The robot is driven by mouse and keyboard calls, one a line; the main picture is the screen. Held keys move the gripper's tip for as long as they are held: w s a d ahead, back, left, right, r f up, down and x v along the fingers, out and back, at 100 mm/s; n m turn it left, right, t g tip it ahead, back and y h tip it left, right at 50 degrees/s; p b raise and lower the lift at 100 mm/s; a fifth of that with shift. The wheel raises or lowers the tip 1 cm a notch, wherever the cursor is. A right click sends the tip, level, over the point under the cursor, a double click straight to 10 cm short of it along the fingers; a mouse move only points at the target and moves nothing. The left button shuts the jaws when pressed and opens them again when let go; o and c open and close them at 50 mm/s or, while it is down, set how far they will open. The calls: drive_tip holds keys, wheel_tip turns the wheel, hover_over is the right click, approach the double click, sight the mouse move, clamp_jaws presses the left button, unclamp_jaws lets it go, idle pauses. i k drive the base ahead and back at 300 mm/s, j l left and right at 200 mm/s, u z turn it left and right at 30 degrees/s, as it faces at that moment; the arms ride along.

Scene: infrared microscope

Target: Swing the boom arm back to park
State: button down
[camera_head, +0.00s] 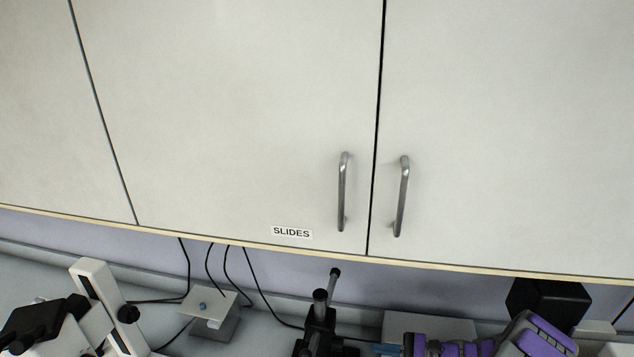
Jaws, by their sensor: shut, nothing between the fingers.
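A black stand with a short upright post (320,305) and a rod pointing toward the wall stands at the bottom centre. It looks like the boom stand, but its lower part is cut off by the picture edge, and how far the boom arm is swung cannot be told. My purple and black arm comes in at the bottom right. My gripper (390,349), at its left end, is low in the picture, to the right of the stand and apart from it. It is shut and empty, partly cut off by the bottom edge.
Wall cupboards with metal handles (342,192) and a SLIDES label (291,232) overhang the bench. A white and black microscope (98,290) stands at the left. A small grey device (207,306) with cables sits behind. A black box (547,305) stands at the right.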

sight(317, 332)
drive_tip(key=k, duration=1)
